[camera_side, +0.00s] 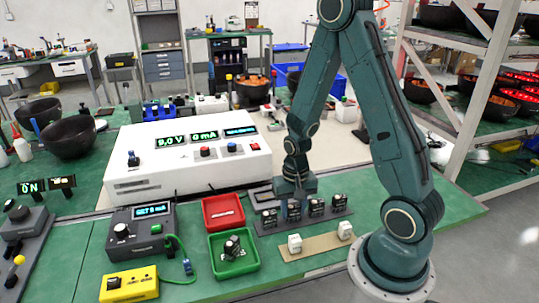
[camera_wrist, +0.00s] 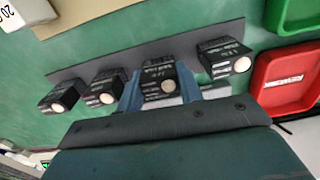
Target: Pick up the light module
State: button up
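Several black modules with white lettering and a pale round spot stand in a row on a dark grey strip (camera_wrist: 100,62). The lettering is too small to tell which is the light module. My gripper (camera_wrist: 160,88) is down over the row in the wrist view, its blue fingers on either side of one module (camera_wrist: 160,77), the second from the tray end. I cannot tell whether the fingers press on it. In the side view my gripper (camera_side: 293,205) is at the same module, which stays in line with its neighbours. Another module (camera_side: 232,246) is in the green tray (camera_side: 244,268).
A neighbouring module (camera_wrist: 225,58) stands close on the right, and another (camera_wrist: 103,88) on the left. A red tray (camera_side: 223,212) and a white power supply (camera_side: 185,160) are beside the row. White blocks stand on a beige strip (camera_side: 318,244) in front.

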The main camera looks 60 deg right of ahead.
aim_at(294, 206)
jog(key=shift+r, duration=0.1)
dwell(0.3)
notch_tip(294, 206, up, 20)
dwell(0.9)
dwell(0.5)
jog(key=w+d+r, duration=0.1)
jog(key=w+d, duration=0.2)
jog(key=w, duration=0.7)
jog(key=shift+w+d+r, duration=0.3)
jog(key=shift+w, duration=0.1)
notch_tip(294, 206, down, 16)
jog(key=shift+r, duration=0.1)
dwell(0.3)
jog(key=shift+f, duration=2.1)
jog(key=shift+f, duration=0.2)
